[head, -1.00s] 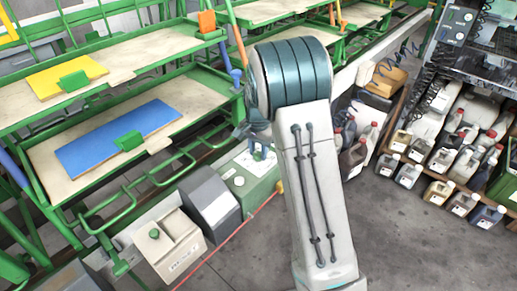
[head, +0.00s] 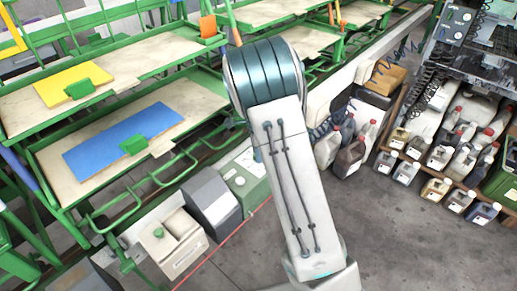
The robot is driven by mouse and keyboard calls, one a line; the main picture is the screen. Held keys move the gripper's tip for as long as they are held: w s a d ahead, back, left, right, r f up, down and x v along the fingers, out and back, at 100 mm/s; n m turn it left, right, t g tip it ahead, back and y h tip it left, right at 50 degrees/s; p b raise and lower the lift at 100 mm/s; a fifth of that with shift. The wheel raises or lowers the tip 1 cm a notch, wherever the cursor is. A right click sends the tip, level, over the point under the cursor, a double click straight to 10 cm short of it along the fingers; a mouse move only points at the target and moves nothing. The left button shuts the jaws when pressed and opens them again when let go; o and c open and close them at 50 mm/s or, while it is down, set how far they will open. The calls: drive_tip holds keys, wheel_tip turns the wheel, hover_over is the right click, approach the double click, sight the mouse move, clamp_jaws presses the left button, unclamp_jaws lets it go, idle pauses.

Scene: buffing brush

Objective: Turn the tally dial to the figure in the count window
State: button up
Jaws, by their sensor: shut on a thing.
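A green box with a pale top panel (head: 247,162) stands partly behind my arm, left of its middle. A small round, pale green knob (head: 240,181) shows on the box's near side. I cannot tell whether this is the tally dial, and no count window or figure can be read. My own arm covers the right part of the box. My gripper is hidden behind the arm, so its jaws and anything in them do not show.
Left of the green box stand a grey box (head: 212,199) and a cream box with a green knob (head: 172,247). Green racks carry a blue board (head: 125,140) and a yellow board (head: 70,87). Bottles (head: 405,172) fill shelves at the right. The grey floor (head: 400,250) is clear.

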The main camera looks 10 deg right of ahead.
drive_tip(key=shift+w+r+m, duration=0.15)
drive_tip(key=shift+w+m, duration=0.05)
drive_tip(key=shift+m, duration=0.3)
drive_tip(key=o, duration=1)
drive_tip(key=shift+s, duration=0.1)
wheel_tip(320, 180, up, 14)
drive_tip(key=shift+f, duration=0.15)
